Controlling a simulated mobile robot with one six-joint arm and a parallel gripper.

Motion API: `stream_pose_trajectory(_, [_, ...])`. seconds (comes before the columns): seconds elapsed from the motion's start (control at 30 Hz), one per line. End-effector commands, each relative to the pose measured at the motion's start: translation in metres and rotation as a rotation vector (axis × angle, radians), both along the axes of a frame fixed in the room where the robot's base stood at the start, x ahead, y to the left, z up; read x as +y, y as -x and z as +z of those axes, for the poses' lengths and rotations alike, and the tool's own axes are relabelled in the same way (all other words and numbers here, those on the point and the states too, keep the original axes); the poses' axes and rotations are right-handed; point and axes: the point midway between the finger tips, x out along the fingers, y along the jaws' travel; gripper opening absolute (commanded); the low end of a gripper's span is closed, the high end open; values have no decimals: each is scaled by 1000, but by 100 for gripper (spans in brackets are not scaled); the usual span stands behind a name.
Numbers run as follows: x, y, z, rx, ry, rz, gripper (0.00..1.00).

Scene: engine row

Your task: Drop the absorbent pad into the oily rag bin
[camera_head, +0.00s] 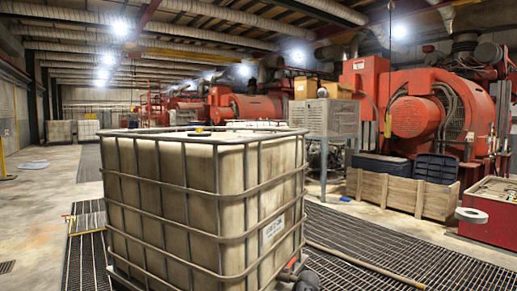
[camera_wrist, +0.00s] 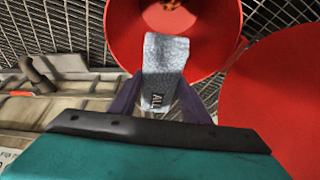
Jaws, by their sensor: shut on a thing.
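My gripper (camera_wrist: 160,98), with purple fingers, is shut on the absorbent pad (camera_wrist: 166,58), a folded light grey cloth with dark lettering near its lower end. In the wrist view the pad overlaps the round mouth of an open red bin (camera_wrist: 215,38), apparently the oily rag bin. The pad's height above the rim is hard to tell. The bin's bottom is partly visible, with something small and reddish-brown on it. My gripper, the pad and the bin do not show in the head view.
A large red round surface (camera_wrist: 280,100), perhaps the bin's lid, stands right of the bin. A caged white tank (camera_head: 200,200) fills the head view's foreground. A wooden crate (camera_head: 400,193) and red engines (camera_head: 415,115) stand to the right.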

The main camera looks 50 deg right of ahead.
Motion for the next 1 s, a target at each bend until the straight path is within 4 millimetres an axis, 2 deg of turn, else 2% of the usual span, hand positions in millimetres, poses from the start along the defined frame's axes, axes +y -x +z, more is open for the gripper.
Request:
stream_pose_trajectory(0.27, [0, 0, -7, 0, 0, -1, 22])
stream_pose_trajectory(0.8, [-1, 1, -50, 0, 1, -1, 22])
stream_pose_trajectory(1.0, [-1, 1, -59, 0, 0, -2, 22])
